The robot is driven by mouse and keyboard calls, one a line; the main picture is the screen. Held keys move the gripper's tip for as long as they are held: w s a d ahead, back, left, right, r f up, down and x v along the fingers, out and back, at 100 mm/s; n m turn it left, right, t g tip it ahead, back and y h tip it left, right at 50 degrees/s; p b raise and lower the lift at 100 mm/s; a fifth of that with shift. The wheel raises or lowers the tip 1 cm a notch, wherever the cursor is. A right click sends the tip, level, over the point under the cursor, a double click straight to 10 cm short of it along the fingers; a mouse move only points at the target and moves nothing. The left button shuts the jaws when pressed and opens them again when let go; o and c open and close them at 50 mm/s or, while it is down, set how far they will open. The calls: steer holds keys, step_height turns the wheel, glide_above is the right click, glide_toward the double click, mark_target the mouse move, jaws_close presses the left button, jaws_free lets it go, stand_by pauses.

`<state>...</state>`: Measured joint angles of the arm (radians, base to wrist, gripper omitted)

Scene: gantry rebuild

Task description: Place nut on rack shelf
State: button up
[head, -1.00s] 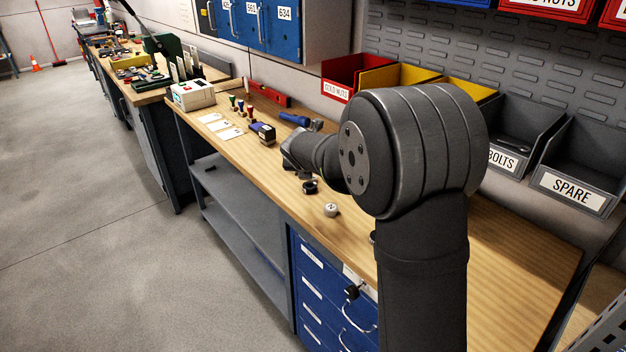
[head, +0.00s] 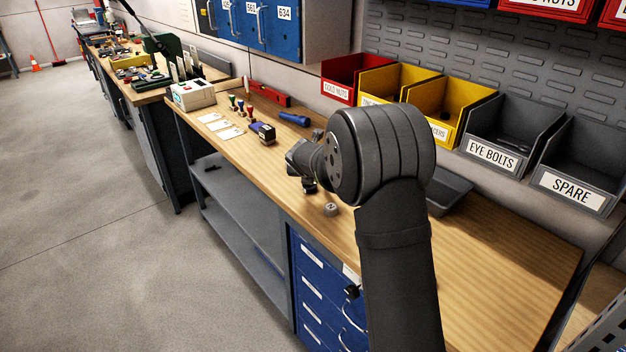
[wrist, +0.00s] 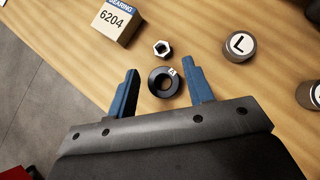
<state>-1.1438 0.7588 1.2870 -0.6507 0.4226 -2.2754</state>
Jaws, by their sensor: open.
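A silver hex nut (wrist: 162,48) lies on the wooden bench in the wrist view, just beyond my fingertips. The nut is outside the fingers. In the head view my gripper end is low over the bench, partly behind my own arm, and I cannot make out the nut there. A grey open shelf (head: 245,212) sits under the bench; grey perforated metal (head: 606,325) shows at the lower right. I cannot tell which is the rack shelf.
A bearing box (wrist: 117,20) and a round weight marked L (wrist: 239,46) lie near the nut. A blue torch (head: 294,119) lies farther along the bench (head: 500,265). A dark tray (head: 449,190) and labelled bins (head: 492,150) line the wall. The right bench area is clear.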

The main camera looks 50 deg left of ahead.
steer(key=shift+x, duration=2.8)
steer(key=shift+d, duration=0.15)
jaws_close()
